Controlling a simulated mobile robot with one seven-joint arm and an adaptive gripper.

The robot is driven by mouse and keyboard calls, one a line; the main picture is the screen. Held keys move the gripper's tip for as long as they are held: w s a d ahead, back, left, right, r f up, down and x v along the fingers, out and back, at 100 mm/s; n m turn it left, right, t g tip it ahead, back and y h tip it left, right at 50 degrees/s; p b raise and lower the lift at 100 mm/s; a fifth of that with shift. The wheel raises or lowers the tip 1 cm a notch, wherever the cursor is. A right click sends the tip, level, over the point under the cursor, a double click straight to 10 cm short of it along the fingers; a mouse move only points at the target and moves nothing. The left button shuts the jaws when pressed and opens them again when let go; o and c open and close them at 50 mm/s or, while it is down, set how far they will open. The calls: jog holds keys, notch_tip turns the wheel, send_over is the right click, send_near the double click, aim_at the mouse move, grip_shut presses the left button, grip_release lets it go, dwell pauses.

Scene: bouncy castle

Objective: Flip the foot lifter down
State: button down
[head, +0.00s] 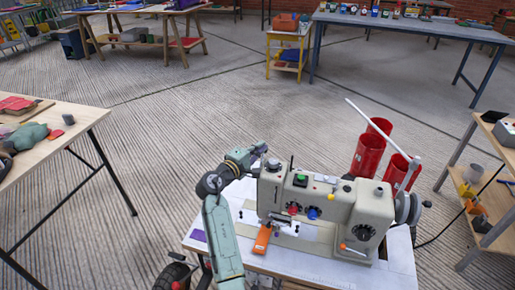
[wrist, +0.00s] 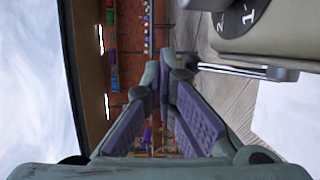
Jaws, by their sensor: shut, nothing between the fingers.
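A beige sewing machine (head: 325,200) stands on a white-topped table (head: 205,235), with dials on its front. My gripper (head: 258,149) is at the far left end of the machine's head, partly hidden behind it. In the wrist view my gripper (wrist: 162,68) is shut and empty, its purple pads angled together towards the tips. The machine's head (wrist: 285,35) fills the upper right there, and a shiny metal rod (wrist: 232,70) runs beneath it, right of the fingertips. I cannot tell whether this rod is the foot lifter. The lifter's position is not clear in the head view.
An orange block (head: 262,240) lies on the machine's bed. Several red cylinders (head: 368,150) and a white slanted rod (head: 375,126) stand behind the machine, with a handwheel (head: 408,207) at its right.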

jog(key=shift+w+d+f, duration=0.1)
jog(key=shift+w+f, duration=0.1)
jog(key=shift+w, duration=0.15)
dwell(0.6)
jog(key=s+a+r, duration=0.2)
jog(key=a+r, duration=0.1)
jog(key=r, duration=0.2)
jog(key=s+a+r, duration=0.2)
jog(key=a+r, duration=0.1)
jog(key=r, duration=0.3)
jog(key=shift+s+r, duration=0.3)
jog(key=shift+s, duration=0.1)
jog(key=shift+a, duration=0.15)
